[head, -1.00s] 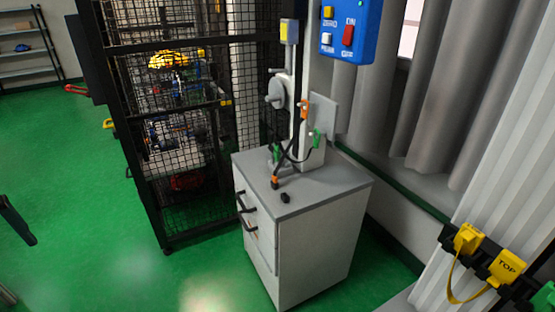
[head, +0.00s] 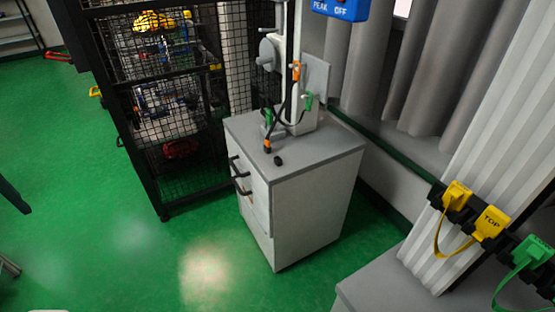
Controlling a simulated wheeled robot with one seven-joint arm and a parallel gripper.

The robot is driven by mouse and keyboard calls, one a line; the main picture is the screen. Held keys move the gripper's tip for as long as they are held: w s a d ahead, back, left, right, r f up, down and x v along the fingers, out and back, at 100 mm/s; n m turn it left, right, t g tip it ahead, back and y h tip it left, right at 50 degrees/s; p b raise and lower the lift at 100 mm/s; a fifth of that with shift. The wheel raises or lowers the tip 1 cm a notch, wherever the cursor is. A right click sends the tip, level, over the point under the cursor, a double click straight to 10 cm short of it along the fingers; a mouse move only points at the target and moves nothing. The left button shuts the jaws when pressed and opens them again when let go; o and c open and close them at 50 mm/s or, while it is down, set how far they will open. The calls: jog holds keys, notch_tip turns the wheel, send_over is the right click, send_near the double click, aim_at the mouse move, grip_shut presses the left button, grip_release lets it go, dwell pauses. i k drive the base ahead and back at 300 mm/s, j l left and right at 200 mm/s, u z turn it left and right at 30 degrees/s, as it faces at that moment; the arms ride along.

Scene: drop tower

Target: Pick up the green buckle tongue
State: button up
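A green piece with a green strap loop (head: 535,250) sits in a black holder at the far right, partly cut off by the frame edge; it looks like the green buckle tongue. Faint lettering on it is too small to read. Smaller green parts are on the test stand: one on its right side (head: 308,101) and one low on its left (head: 267,118). I cannot tell what they are. My gripper is not in view.
Two yellow pieces (head: 490,223) joined by a strap sit beside the green one, one marked TOP. A grey-topped cabinet (head: 305,160) carries the test stand and a small black part (head: 278,160). A black mesh cage (head: 160,100) stands behind. Green floor is clear at left.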

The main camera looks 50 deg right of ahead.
aim_at(269, 120)
jog(key=i+z, duration=0.1)
jog(key=z, duration=0.3)
jog(key=i+l+z, duration=0.1)
jog(key=z, duration=0.65)
jog(key=i+z, duration=0.15)
jog(key=z, duration=0.25)
jog(key=i+j+z, duration=0.6)
jog(key=i+j, duration=0.55)
jog(key=j, duration=0.15)
jog(key=i+j, duration=0.3)
jog(key=j, duration=0.1)
